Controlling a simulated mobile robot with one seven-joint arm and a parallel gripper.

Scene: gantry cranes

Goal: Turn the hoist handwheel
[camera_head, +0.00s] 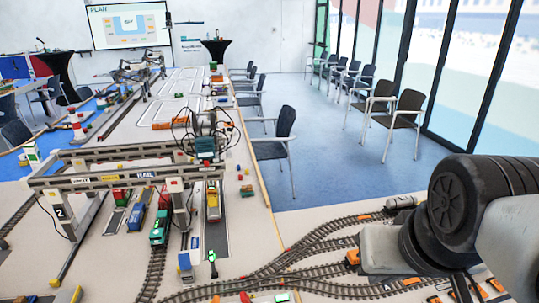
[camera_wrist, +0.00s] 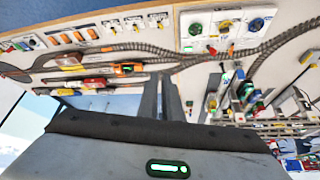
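Two round wheel-like parts show at the top of the wrist view: a green one (camera_wrist: 195,28) on a pale panel and a blue-green one (camera_wrist: 257,24) to its right. I cannot tell which, if either, is the hoist handwheel. My gripper (camera_wrist: 161,80) points toward the table in the wrist view, its two dark fingers a little apart, with nothing seen between them. It is apart from both wheels. In the head view the gantry crane (camera_head: 110,178) spans the tracks at left; no handwheel is clear there. My gripper is not visible in the head view.
Curved model tracks (camera_head: 300,262) cross the near table, with a green locomotive (camera_head: 160,228) and a yellow truck (camera_head: 213,202) under the crane. Chairs (camera_head: 280,135) stand right of the table on open blue floor.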

